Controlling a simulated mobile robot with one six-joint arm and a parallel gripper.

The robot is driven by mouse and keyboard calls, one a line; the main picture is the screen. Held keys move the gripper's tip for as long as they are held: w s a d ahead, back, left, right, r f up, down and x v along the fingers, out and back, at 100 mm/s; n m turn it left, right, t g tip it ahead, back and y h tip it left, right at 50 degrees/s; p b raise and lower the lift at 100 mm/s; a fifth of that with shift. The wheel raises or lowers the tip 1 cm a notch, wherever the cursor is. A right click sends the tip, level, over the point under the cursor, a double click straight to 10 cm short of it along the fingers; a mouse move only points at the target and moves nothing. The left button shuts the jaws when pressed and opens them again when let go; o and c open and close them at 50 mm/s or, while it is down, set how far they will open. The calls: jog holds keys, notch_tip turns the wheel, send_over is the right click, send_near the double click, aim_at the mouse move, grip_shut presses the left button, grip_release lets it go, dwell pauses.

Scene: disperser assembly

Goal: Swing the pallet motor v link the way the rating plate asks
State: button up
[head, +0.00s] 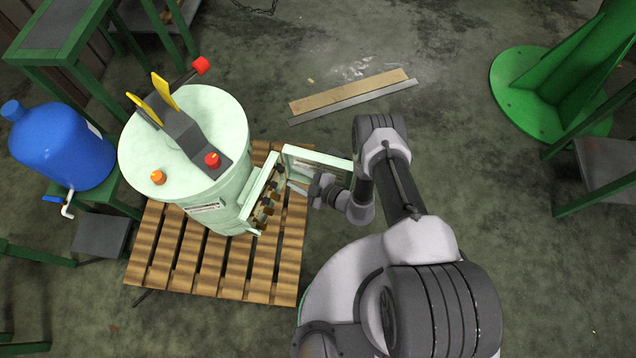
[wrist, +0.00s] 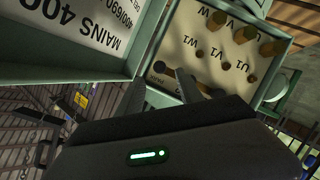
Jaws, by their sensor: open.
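The pallet motor's open terminal box (head: 266,197) is on the side of the pale green drum, facing my arm. In the wrist view its cream terminal board (wrist: 205,32) carries brass studs and printed marks such as U1, V1 and W1, upside down. A dark link bar (wrist: 186,78) lies near the board's lower edge; I cannot tell which link it is. The rating plate (wrist: 75,25), reading "MAINS 400", is at the left and partly cut off. My gripper (wrist: 184,90) is open, its fingertips apart in front of the bar; contact is unclear. It also shows in the head view (head: 313,186).
The drum (head: 190,125) stands on a wooden pallet (head: 215,270). The box's open door (head: 318,165) is close beside my gripper. A blue water container (head: 62,146) is at the left. A plank (head: 350,92) lies on the floor behind.

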jog(key=p+v, duration=0.2)
jog(key=v, duration=1)
jog(key=shift+p, duration=0.4)
jog(key=shift+s+r, duration=0.1)
